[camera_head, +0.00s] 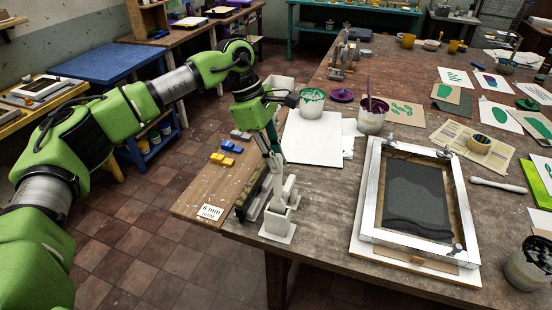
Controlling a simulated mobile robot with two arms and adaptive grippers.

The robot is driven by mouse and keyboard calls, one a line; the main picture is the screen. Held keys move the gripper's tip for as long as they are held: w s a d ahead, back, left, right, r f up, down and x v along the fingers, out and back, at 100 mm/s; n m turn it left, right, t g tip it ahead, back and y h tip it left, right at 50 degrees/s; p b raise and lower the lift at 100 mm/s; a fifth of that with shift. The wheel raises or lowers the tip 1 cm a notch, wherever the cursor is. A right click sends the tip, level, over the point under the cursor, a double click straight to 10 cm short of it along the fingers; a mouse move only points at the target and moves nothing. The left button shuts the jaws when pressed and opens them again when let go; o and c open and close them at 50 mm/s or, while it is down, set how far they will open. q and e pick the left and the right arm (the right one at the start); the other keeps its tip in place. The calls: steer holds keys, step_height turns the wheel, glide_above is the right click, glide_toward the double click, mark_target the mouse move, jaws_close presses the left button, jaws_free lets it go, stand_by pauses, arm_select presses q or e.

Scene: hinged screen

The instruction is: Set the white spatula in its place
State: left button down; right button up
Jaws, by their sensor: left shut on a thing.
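My left gripper (274,160) comes down above the near left corner of the workbench and is shut on a slim white tool, which I take for the white spatula (277,179). The spatula points down, roughly upright, just over a small white box-shaped holder (278,223) on a white base plate. Its lower end is close to the holder's top; I cannot tell whether it is inside. The gripper hides the spatula's upper part. My right gripper is not in view.
A hinged screen frame (371,190) lies to the right on the workbench (330,230). A green-rimmed pot (312,104) and a purple-stained pot (371,119) stand behind. Yellow and blue blocks (226,154) lie left of the gripper. Another white tool (495,183) lies far right.

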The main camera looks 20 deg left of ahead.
mark_target(276, 180)
arm_select(q)
steer(key=shift+f, duration=0.25)
steer(key=shift+f+b, duration=2.6)
steer(key=shift+f, duration=0.65)
steer(key=c, duration=1.9)
jaws_free()
